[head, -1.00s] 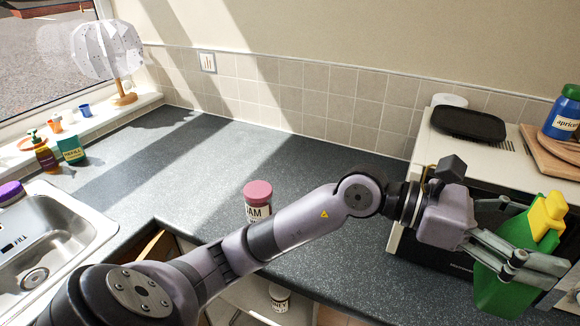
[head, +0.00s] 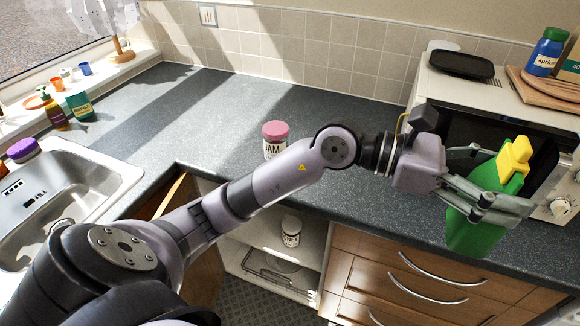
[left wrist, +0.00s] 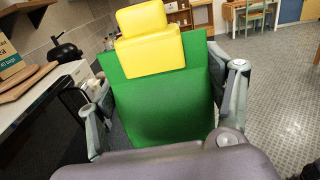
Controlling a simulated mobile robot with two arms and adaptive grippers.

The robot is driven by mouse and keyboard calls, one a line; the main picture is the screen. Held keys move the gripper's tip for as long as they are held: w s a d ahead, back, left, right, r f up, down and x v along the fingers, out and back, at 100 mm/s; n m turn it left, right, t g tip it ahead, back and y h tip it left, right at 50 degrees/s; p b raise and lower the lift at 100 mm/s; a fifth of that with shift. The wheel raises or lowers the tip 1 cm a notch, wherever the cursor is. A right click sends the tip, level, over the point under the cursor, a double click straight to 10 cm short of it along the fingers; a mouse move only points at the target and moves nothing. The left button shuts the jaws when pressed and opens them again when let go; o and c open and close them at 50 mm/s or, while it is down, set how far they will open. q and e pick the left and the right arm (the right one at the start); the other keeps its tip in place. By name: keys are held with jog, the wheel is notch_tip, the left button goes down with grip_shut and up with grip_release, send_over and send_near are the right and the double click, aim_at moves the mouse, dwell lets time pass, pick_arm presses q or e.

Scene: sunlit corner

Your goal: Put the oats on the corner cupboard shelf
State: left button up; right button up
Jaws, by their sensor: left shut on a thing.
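My left gripper (head: 490,195) is shut on the oats container, a green pack (head: 475,232) with a yellow cap. It holds the pack tilted in front of the microwave, above the counter's front edge. In the left wrist view the green pack (left wrist: 160,100) sits between the two fingers, yellow cap away from the palm; no label shows. The corner cupboard stands open below the counter, with a pale shelf (head: 262,240) inside. A small white labelled jar (head: 291,231) with a dark lid stands on that shelf. My right gripper is not in view.
A jam jar (head: 275,140) with a pink lid stands on the counter above the cupboard. An open wooden door (head: 172,195) is left of the opening, near the sink (head: 75,190). A wire rack (head: 280,280) sits low inside. Drawers (head: 430,285) lie to the right.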

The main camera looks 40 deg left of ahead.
aim_at(481, 186)
pick_arm(q)
jog(key=shift+w+a+f, duration=0.3)
jog(key=shift+w+a, duration=0.05)
jog(key=shift+a, duration=0.05)
jog(key=shift+w+a+f+t, duration=0.1)
jog(key=shift+w+f+t, duration=0.05)
jog(key=shift+f+t, duration=0.2)
jog(key=shift+w+a+f+n+t, duration=0.1)
jog(key=shift+a+f+n+t, duration=0.1)
jog(key=shift+f, duration=0.15)
jog(key=shift+a+f+n+t, duration=0.1)
jog(key=shift+f+n, duration=0.1)
jog(key=shift+f, duration=0.15)
jog(key=s+a+f+n+t+y, duration=0.4)
jog(key=s+a+f, duration=0.3)
jog(key=f, duration=0.4)
jog(key=s+a+f+n+t+y, duration=0.35)
jog(key=s+a+f, duration=0.3)
jog(key=f, duration=0.35)
jog(key=shift+w+a+r+n+t+y, duration=0.5)
jog(key=shift+n+y, duration=0.45)
jog(key=shift+y, duration=0.55)
jog(key=shift+w+a+r+n+t+y, duration=0.25)
jog(key=shift+w+a+n+t+y, duration=0.3)
jog(key=shift+n+y, duration=0.7)
jog(key=shift+w+a+r+n+t+y, duration=0.4)
jog(key=shift+a+n+t+y, duration=0.2)
jog(key=shift+y, duration=1.2)
